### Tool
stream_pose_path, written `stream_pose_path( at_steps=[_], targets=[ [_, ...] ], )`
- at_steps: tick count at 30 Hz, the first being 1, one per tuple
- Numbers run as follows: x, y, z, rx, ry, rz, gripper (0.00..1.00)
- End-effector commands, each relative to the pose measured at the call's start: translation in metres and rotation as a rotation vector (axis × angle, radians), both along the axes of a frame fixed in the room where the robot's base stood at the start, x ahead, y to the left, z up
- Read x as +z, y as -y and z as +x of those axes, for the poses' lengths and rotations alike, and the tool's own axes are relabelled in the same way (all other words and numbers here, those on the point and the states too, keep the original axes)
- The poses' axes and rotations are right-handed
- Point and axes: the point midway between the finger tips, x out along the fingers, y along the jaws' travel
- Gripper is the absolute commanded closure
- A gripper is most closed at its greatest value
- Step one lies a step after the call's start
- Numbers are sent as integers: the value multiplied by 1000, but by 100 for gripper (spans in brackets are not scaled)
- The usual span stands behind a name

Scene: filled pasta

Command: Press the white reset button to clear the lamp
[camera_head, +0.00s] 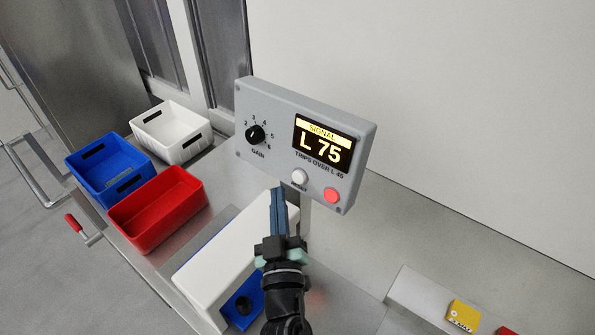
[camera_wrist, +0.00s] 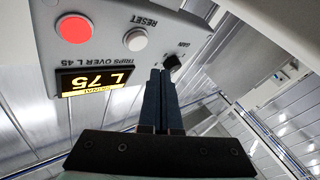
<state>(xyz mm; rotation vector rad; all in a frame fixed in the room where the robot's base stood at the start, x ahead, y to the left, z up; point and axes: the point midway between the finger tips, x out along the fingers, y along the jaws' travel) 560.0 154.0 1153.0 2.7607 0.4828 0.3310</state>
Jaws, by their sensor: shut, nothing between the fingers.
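The white reset button (camera_head: 299,177) sits on the lower front of a grey control box (camera_head: 275,115), below the display. In the wrist view the button (camera_wrist: 136,39) is at upper middle, just beyond and left of the fingertips. A red lamp (camera_head: 331,195), right of the button in the head view, looks lit; it also shows in the wrist view (camera_wrist: 74,28). The display (camera_head: 322,143) reads "SIGNAL L 75". My gripper (camera_head: 278,190) is shut and empty, its tips just below and left of the button in the head view. I see no clear contact with the button.
A black gain knob (camera_head: 255,134) is on the box's left side. Blue (camera_head: 108,170), red (camera_head: 157,208) and white (camera_head: 170,131) bins stand at left. A white box-like body (camera_head: 225,265) lies below the panel. A yellow block (camera_head: 463,315) is at lower right.

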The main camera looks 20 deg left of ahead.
Motion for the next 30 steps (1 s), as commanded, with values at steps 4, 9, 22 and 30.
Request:
stream_pose_path(
  at_steps=[4, 9, 22, 30],
  targets=[
    [-1, 6, 16, -2, 0, -1, 100],
    [-4, 9, 25, -1, -1, 0, 100],
    [-5, 10, 27, 0, 0, 0, 100],
    [-5, 10, 27, 0, 0, 0, 100]
  ],
)
